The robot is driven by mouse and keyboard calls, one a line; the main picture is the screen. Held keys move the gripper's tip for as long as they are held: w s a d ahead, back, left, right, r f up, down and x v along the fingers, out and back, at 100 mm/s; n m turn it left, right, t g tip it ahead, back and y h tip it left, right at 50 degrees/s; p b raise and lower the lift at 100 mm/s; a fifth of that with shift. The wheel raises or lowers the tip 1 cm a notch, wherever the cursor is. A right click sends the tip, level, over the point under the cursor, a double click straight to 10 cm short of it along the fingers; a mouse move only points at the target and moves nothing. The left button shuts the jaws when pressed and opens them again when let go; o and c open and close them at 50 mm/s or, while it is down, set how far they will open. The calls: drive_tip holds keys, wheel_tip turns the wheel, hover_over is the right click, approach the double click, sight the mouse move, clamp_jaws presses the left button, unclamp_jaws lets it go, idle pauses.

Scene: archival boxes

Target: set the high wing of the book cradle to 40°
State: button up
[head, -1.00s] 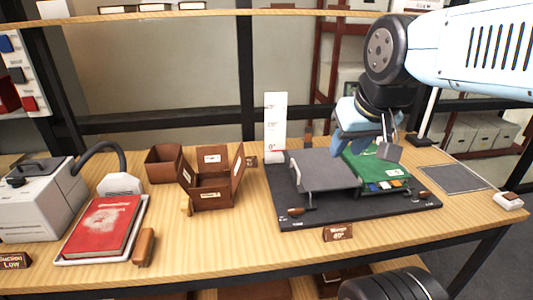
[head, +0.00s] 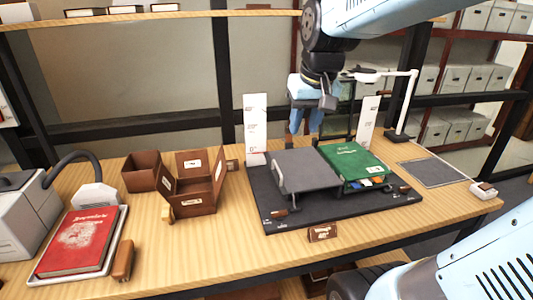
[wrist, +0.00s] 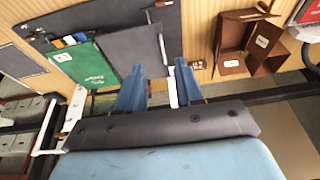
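The book cradle has a dark base (head: 300,218) on the table. Its left wing (head: 305,171) is a bare grey panel, raised slightly above the base. A green book (head: 352,163) lies on the right side and hides the wing under it. White scale plates stand behind at the left (head: 256,125) and right (head: 367,122); their marks are too small to read surely. Brown knobs sit at the front left (head: 279,213) and front right (head: 404,189). My gripper (head: 306,130) hangs above the cradle's back edge, empty. In the wrist view its fingers (wrist: 160,70) are apart.
A brown sign (head: 322,233) stands before the cradle. Open brown boxes (head: 196,185) and a red book (head: 78,240) on a tray are to the left. A white lamp (head: 410,100) stands behind right, near a grey mat (head: 433,172).

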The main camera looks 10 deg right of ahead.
drive_tip(key=w+d+f+g+y, duration=0.15)
drive_tip(key=w+f, duration=0.35)
drive_tip(key=w, duration=0.5)
drive_tip(key=w+d+f+g+y, duration=0.1)
drive_tip(key=w+d+f+g, duration=0.1)
drive_tip(key=w+f, duration=0.5)
drive_tip(key=shift+h, duration=0.25)
drive_tip(key=a+f, duration=0.1)
drive_tip(key=f, duration=0.2)
drive_tip(key=w+a+f, duration=0.1)
drive_tip(key=f, duration=0.3)
drive_tip(key=w+a+f, duration=0.1)
drive_tip(key=f, duration=0.3)
drive_tip(key=shift+w, duration=0.2)
clamp_jaws()
drive_tip(key=shift+d, duration=0.1)
